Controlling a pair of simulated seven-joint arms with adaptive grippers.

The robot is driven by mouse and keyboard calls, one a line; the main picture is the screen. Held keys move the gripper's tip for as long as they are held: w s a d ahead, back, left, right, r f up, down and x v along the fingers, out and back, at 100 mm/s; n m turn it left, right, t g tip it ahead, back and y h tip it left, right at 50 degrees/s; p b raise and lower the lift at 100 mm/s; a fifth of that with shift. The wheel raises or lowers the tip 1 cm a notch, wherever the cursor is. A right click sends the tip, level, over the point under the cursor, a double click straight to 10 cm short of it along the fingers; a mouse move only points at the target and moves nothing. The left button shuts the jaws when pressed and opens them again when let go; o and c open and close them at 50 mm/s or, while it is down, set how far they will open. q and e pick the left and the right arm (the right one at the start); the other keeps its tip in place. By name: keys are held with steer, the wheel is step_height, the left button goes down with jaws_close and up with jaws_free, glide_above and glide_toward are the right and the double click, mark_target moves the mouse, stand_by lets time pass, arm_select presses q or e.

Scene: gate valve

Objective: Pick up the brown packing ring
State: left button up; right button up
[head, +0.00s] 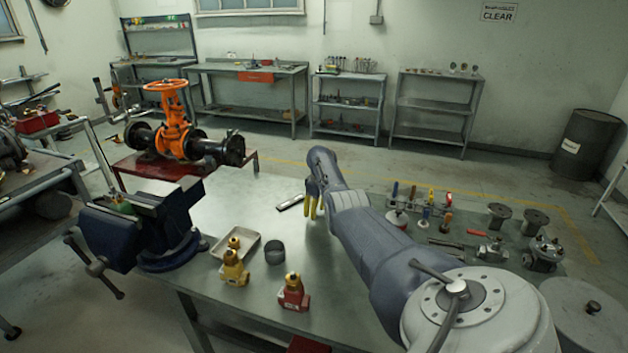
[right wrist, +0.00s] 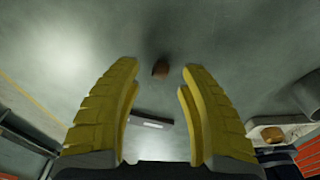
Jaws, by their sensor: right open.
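The brown packing ring (right wrist: 160,69) lies on the grey metal bench, small and dark brown in the right wrist view. It shows in the gap between the fingertips of my right gripper (head: 311,214), with bench visible around it. The yellow fingers are spread and hold nothing; they point down at the bench. I cannot tell how high they are above the ring. In the head view I cannot make out the ring, and the gripper may hide it. My left gripper is not in view.
A flat strip-like tool (head: 290,202) lies close to the right gripper. Nearer the front are a tray (head: 219,248), a dark cup (head: 275,252), yellow fittings (head: 233,270) and a red fitting (head: 293,292). A blue vise (head: 140,225) stands left; a tool rack (head: 420,207) stands right.

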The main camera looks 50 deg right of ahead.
steer(key=shift+w+f, duration=0.1)
steer(key=shift+f, duration=0.85)
steer(key=shift+o, duration=0.2)
jaws_close()
